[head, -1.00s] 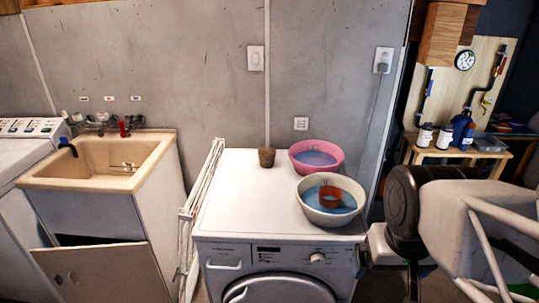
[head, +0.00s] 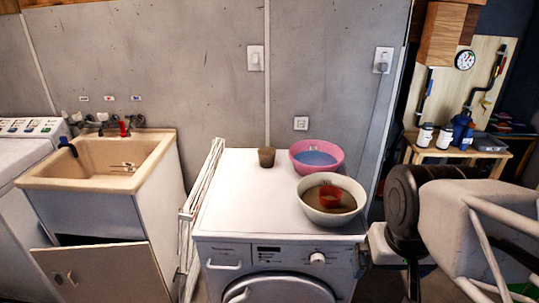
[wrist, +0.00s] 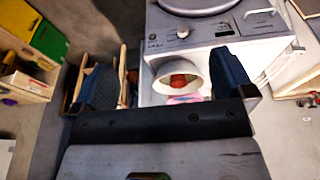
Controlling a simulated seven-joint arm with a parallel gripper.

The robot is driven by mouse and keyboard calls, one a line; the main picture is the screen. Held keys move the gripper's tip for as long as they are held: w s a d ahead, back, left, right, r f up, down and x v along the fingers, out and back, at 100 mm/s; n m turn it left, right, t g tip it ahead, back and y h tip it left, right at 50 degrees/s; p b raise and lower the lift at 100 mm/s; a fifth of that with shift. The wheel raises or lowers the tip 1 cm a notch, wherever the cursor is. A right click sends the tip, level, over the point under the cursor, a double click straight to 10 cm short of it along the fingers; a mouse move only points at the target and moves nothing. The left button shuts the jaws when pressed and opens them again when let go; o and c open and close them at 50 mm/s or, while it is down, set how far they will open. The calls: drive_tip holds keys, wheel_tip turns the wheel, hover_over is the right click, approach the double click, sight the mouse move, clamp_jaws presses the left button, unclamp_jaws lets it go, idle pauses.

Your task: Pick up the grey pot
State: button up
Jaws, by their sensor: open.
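The grey pot (head: 267,157) is a small, dark brownish-grey pot. It stands upright on the white washing machine's top, near the back wall and left of the bowls in the head view. I cannot make it out in the wrist view. My gripper (wrist: 163,79) shows in the wrist view with its two dark fingers wide apart and nothing held between them. The washing machine and a white bowl lie beyond the fingers, so my gripper is apart from the pot. The fingers cannot be made out in the head view.
On the washing machine (head: 235,207), a white bowl (head: 313,213) holds a red pot (head: 330,196). A pink bowl (head: 335,165) stands behind it. A white drying rack (head: 200,200) and a sink (head: 50,182) are to the left. The machine's top is clear at front left.

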drive_tip(key=w+a+r+n+t, duration=0.1)
drive_tip(key=w+t, duration=0.2)
drive_tip(key=w, duration=1.8)
drive_tip(key=w+a+n+t, duration=0.1)
drive_tip(key=w+a+t, duration=0.15)
drive_tip(key=w, duration=1.85)
drive_tip(key=n+t+y, duration=0.2)
drive_tip(key=n+y, duration=0.3)
drive_tip(key=y, duration=0.2)
hover_over(267, 158)
drive_tip(key=s+d, duration=0.3)
drive_tip(key=d, duration=0.2)
wheel_tip(267, 158, down, 19)
drive_tip(key=shift+w+a+f, duration=0.15)
drive_tip(key=shift+w+a, duration=0.15)
drive_tip(key=shift+a, duration=0.2)
drive_tip(key=shift+x, duration=1.3)
